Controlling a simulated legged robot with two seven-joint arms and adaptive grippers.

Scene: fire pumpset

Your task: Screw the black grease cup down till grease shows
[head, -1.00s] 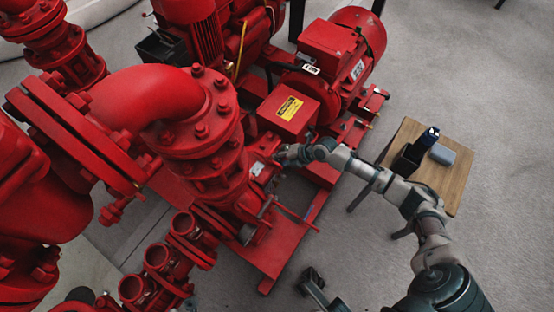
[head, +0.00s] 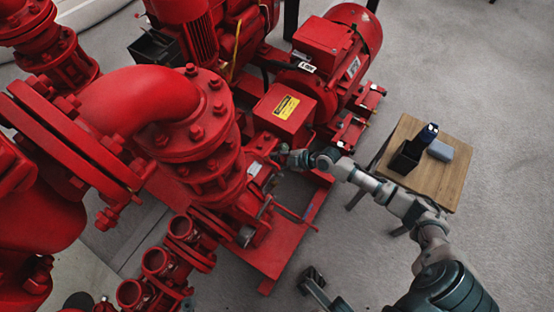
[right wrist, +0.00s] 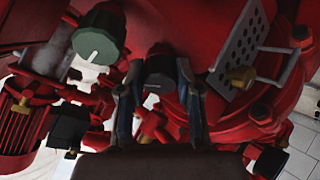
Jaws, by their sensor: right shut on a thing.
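In the right wrist view a small black grease cup (right wrist: 158,66) sits between the two fingers of my right gripper (right wrist: 158,84). The gripper is shut on the cup's sides. A larger grey-green knob (right wrist: 97,42) with a white mark stands just left of the gripper, apart from it. In the head view my right gripper (head: 281,157) reaches in from the right to the red pump housing, below the red box with the yellow label. The cup is too small to make out there. No grease can be made out. My left gripper is not in view.
The red pumpset (head: 195,110) fills the left and middle. A perforated metal plate (right wrist: 243,45) is right of my fingers.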

